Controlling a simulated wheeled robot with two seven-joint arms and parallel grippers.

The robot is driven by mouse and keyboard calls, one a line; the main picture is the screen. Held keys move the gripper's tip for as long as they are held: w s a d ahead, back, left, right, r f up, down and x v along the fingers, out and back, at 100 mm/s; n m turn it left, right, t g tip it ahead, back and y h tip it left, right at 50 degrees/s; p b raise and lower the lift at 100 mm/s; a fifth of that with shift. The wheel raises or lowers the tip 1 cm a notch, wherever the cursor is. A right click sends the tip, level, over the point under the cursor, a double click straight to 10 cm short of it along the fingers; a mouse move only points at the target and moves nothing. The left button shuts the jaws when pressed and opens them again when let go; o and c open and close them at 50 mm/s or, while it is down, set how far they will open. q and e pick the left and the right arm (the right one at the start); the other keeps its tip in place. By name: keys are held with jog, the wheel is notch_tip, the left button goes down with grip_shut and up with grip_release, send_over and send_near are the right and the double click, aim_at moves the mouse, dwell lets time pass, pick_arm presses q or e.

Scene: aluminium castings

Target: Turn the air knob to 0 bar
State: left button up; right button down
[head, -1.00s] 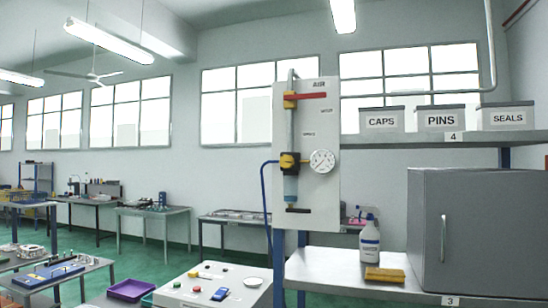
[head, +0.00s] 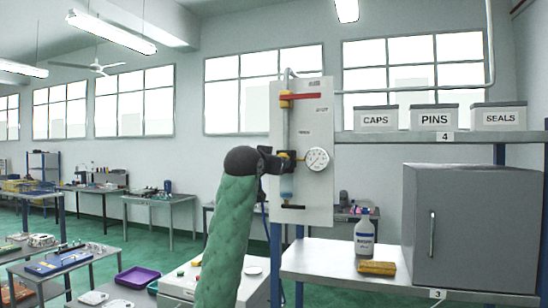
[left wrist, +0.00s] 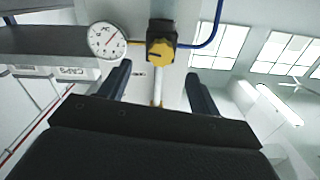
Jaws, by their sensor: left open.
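The yellow air knob (left wrist: 160,50) sits on a black regulator body in the left wrist view, just beyond and between my open left fingers (left wrist: 158,82). No contact shows. In the head view my left gripper (head: 277,160) is at the knob's left side and hides most of it. The round white gauge (head: 317,158) is right of the knob on the white AIR panel (head: 318,200). The gauge also shows in the left wrist view (left wrist: 107,40), with a red needle; I cannot read its value. My right gripper is out of view.
A red-handled valve (head: 306,96) is above the regulator, and a black handle (head: 293,207) is below it. A blue hose (left wrist: 212,30) leaves the regulator.

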pick_arm(q)
jog(key=p+x, duration=0.5)
jog(key=x, duration=0.2)
jog(key=shift+w+r, duration=0.15)
jog(key=shift+w, duration=0.2)
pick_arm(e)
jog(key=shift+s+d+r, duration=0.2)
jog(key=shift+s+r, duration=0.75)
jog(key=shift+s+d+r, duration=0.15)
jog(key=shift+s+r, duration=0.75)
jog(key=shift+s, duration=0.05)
pick_arm(q)
jog(key=c, duration=1)
